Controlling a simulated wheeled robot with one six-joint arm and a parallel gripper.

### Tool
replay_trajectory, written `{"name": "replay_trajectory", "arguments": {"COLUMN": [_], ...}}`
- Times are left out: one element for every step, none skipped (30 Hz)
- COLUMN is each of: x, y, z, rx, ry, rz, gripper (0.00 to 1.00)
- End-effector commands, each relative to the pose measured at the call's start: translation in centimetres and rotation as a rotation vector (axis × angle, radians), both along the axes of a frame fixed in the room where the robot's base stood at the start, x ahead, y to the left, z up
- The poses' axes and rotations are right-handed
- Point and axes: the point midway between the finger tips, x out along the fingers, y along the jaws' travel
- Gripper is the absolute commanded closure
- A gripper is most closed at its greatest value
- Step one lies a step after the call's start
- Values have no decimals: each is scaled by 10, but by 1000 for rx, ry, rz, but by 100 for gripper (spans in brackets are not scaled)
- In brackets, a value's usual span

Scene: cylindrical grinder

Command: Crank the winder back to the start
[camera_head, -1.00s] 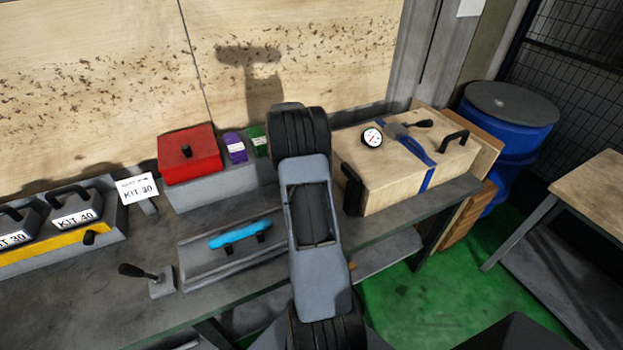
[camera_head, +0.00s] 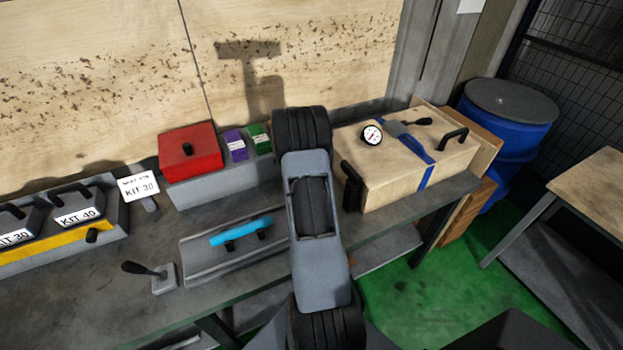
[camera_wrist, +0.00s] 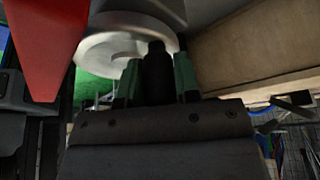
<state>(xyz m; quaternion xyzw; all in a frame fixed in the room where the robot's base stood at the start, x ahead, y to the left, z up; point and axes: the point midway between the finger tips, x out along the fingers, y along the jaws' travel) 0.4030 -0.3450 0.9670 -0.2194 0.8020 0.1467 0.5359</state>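In the wrist view a pale round handwheel (camera_wrist: 105,48) with an upright black knob (camera_wrist: 157,72) appears to be the winder. My gripper (camera_wrist: 158,85) has its two green-padded fingers on either side of the knob, close against it, and looks shut on it. The wheel's far side runs under a grey body at the top. In the head view my arm hides the wheel, the knob and my gripper. A white dial gauge (camera_head: 372,135) with a needle sits on the wooden case to the right of my arm; its reading is too small to tell.
A red box (camera_head: 190,151) stands left of my arm, its edge close in the wrist view (camera_wrist: 45,45). The wooden case (camera_head: 390,180) with a blue strap stands right.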

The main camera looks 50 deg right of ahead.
Motion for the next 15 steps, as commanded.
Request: {"name": "replay_trajectory", "arguments": {"x": [0, 0, 0, 0, 0, 0, 0, 0, 0, 0, 0, 0, 0, 1, 1], "y": [0, 0, 0, 0, 0, 0, 0, 0, 0, 0, 0, 0, 1, 1, 1], "z": [0, 0, 0, 0, 0, 0, 0, 0, 0, 0, 0, 0, -1, -1, -2], "rx": [0, 0, 0, 0, 0, 0, 0, 0, 0, 0, 0, 0, 0, 0, 0], "ry": [0, 0, 0, 0, 0, 0, 0, 0, 0, 0, 0, 0, 0, 0, 0], "rz": [0, 0, 0, 0, 0, 0, 0, 0, 0, 1, 2, 7, 11, 17, 28], "gripper": [75, 78, 82, 85, 87, 91, 94, 97, 97, 97, 97, 97, 97, 97, 97]}}
